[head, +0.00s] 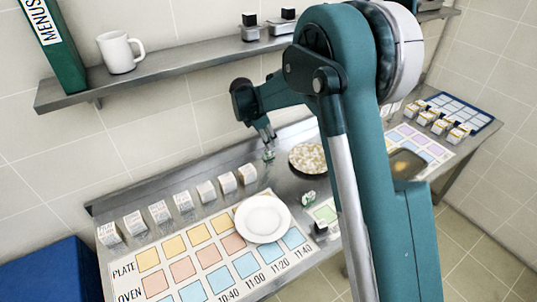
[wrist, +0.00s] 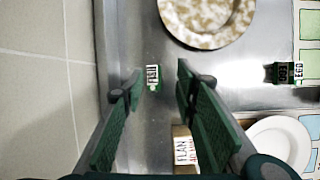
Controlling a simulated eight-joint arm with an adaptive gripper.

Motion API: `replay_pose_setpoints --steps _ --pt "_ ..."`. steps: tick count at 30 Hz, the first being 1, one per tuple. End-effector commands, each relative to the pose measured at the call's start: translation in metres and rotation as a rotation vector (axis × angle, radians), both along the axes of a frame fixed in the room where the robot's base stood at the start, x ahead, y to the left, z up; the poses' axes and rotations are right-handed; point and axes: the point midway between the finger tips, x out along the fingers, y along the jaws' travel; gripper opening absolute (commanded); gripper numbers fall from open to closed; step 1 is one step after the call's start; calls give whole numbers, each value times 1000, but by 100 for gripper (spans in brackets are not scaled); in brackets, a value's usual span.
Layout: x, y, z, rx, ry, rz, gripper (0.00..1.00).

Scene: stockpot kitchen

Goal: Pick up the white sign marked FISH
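The small white sign (wrist: 152,74) with green edges lies on the steel counter in the wrist view; its small print looks like FISH. In the head view a small green and white piece (head: 269,155) shows on the counter just below my gripper (head: 268,136). In the wrist view my gripper (wrist: 160,70) is open, its two green fingers spread on either side of the sign, with nothing held between them. The sign appears farther from the camera than the fingers; the exact gap is unclear.
A round dish of pale food (head: 308,158) stands right of the sign. A FLAN block (wrist: 185,150) is close by the right finger. Another green-edged sign (wrist: 290,72), a white plate (head: 263,218), several white blocks (head: 182,202) and a shelf (head: 170,75) are around.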

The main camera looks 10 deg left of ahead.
Motion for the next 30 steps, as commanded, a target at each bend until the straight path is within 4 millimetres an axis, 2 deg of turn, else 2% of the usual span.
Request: replay_pose_setpoints --steps 3,9,20,30 --pt "3 12 -10 -18 11 35 30" --pt "3 18 -16 -30 19 58 30" --pt "4 17 -18 -30 19 57 30" --pt "10 11 -39 -30 19 56 30"
